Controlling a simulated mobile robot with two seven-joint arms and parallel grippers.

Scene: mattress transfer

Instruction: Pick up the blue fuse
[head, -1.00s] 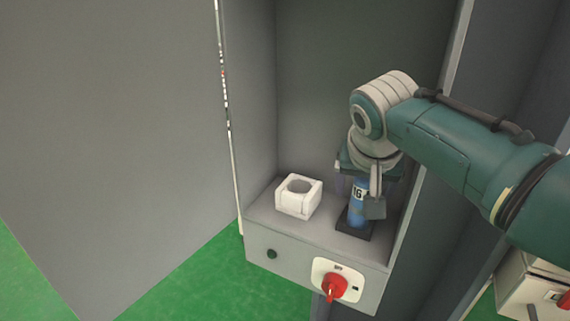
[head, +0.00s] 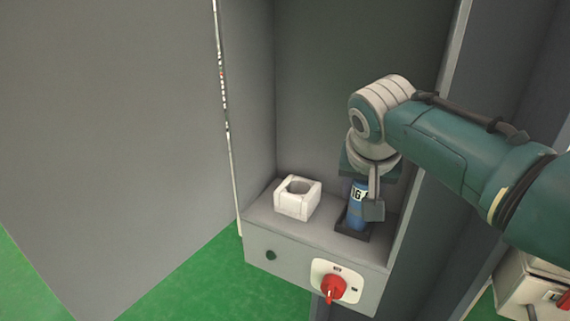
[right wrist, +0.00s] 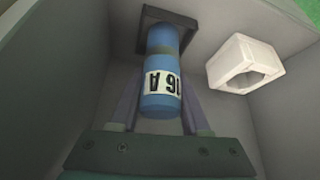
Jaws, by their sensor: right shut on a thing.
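The blue fuse (head: 357,212), a blue cylinder with a white "16" label, stands upright in a dark square holder (head: 352,231) on the cabinet ledge. It also shows in the right wrist view (right wrist: 161,105), where the label reads "16 A" upside down and one end sits in the dark holder (right wrist: 168,17). My right gripper (head: 366,205) comes down from above and is shut on the fuse. In the right wrist view its fingers (right wrist: 160,112) lie on both sides of the fuse. My left gripper is not in view.
A white block with a round opening (head: 297,198) sits on the ledge left of the fuse. The ledge front has a red rotary switch (head: 333,288) and a dark button (head: 271,254). Cabinet walls enclose both sides and the back.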

